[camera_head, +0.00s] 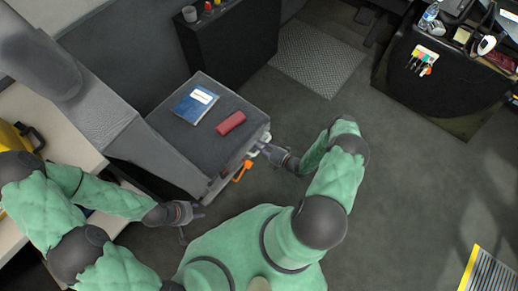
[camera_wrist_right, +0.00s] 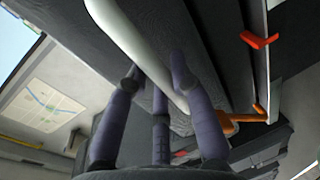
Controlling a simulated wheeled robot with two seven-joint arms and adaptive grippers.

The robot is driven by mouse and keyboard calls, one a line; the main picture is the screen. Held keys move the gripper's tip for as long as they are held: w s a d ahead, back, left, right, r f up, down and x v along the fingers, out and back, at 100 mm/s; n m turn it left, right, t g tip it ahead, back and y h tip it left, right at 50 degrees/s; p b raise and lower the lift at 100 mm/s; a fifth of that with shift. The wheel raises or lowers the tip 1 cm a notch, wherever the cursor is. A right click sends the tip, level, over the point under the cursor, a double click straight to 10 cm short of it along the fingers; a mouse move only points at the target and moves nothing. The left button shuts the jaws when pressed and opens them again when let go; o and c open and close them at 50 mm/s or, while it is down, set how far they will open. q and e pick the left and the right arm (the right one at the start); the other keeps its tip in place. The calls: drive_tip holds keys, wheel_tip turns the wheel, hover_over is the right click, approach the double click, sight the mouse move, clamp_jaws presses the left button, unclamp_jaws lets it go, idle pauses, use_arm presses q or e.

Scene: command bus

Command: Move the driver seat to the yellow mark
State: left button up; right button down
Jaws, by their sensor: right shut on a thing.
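The grey driver seat (camera_head: 185,136) stands left of centre in the head view, its backrest (camera_head: 105,110) toward the left. A blue booklet (camera_head: 194,104) and a red case (camera_head: 230,123) lie on its cushion. My right gripper (camera_head: 264,148) is at the seat's right side edge. In the right wrist view its purple-grey fingers (camera_wrist_right: 160,90) are closed around a white curved bar (camera_wrist_right: 135,45) at the seat. My left gripper (camera_head: 194,217) is near the seat's lower front corner, its fingers apart and empty. Yellow edging (camera_head: 468,268) beside a striped plate shows at the lower right; whether it is the mark is unclear.
Orange levers (camera_head: 242,171) stick out from the seat's side near my right gripper. A dark cabinet (camera_head: 230,50) stands behind the seat, and a dark curved desk (camera_head: 435,75) at the upper right. Grey floor (camera_head: 420,190) between the seat and the yellow edging is clear.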

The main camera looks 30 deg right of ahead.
sight(269, 129)
drive_tip(key=shift+h, duration=0.3)
drive_tip(key=w+d, duration=0.1)
drive_tip(key=d, duration=0.2)
drive_tip(key=w+d, duration=0.1)
drive_tip(key=d, duration=0.2)
drive_tip(key=w+d, duration=0.2)
drive_tip(key=d, duration=0.2)
drive_tip(key=shift+w+d, duration=0.1)
drive_tip(key=c, duration=1.1)
unclamp_jaws()
drive_tip(key=shift+a, duration=0.25)
drive_tip(key=shift+o, duration=0.2)
drive_tip(key=v, duration=1.2)
drive_tip(key=shift+f, duration=0.2)
